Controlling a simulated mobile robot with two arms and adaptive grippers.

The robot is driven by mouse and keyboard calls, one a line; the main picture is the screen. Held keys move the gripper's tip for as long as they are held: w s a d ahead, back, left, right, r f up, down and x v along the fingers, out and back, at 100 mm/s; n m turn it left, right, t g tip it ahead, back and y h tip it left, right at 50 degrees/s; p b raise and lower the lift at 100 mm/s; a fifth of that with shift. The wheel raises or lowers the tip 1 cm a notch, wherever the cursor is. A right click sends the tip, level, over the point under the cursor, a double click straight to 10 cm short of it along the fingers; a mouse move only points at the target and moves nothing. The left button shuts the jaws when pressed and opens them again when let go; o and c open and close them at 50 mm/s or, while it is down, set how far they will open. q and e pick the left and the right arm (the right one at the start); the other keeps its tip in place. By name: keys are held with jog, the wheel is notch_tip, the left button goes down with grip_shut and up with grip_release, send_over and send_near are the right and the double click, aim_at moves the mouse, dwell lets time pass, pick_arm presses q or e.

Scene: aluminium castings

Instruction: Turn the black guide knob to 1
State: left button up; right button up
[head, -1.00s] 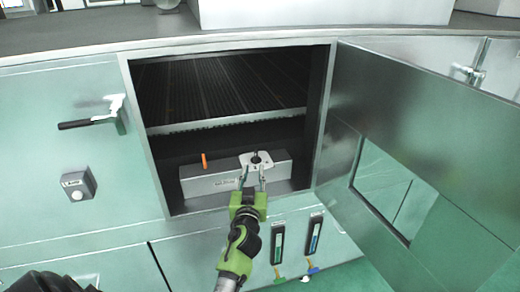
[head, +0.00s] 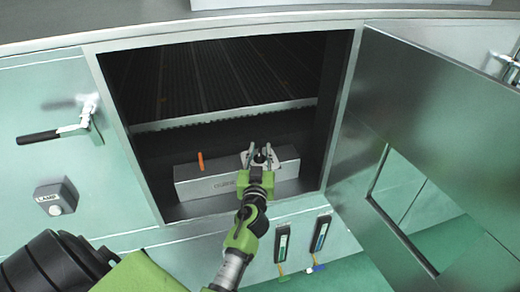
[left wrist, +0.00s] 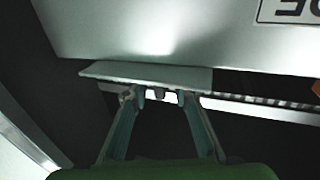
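My left gripper (head: 260,158) reaches into the open cabinet, at the grey box on its floor. Its fingers are apart, at either side of a pale plate on the box with a small dark round part, perhaps the black guide knob (head: 260,157). I cannot tell whether the fingers touch it. In the left wrist view the gripper (left wrist: 157,96) has spread fingers with tips by the plate's edge (left wrist: 150,72); a small part shows between them. No dial number is readable. My right gripper is not in view.
The grey box (head: 215,184) carries an orange peg (head: 201,160). A ribbed rack (head: 220,115) spans above. The cabinet door (head: 430,120) stands open at right. A black lever (head: 45,136) and lamp box (head: 56,197) are on the left panel. Two gauges (head: 282,243) hang below.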

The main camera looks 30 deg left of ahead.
pick_arm(q)
grip_shut()
jog(key=shift+s+r+m+h+p, duration=0.1)
jog(key=shift+m+h+p, duration=0.2)
jog(key=shift+h+p, duration=0.15)
jog(key=m+t+h+p, duration=0.1)
jog(key=h+p, duration=0.1)
jog(key=m+t+h+p, duration=0.1)
jog(key=m+h+p, duration=0.1)
jog(key=h, duration=0.1)
jog(key=shift+a+r, duration=0.15)
jog(key=shift+r, duration=0.05)
jog(key=m+h+p, duration=0.1)
jog(key=m+h, duration=0.1)
jog(key=h, duration=0.1)
jog(key=shift+f+m, duration=0.15)
jog(key=shift+m, duration=0.15)
jog(key=m+h, duration=0.1)
jog(key=h, duration=0.1)
jog(key=shift+f+h+p, duration=0.1)
jog(key=shift+h+p, duration=0.2)
jog(key=shift+h, duration=0.05)
jog(key=shift+m+h, duration=0.3)
jog(key=shift+m, duration=0.1)
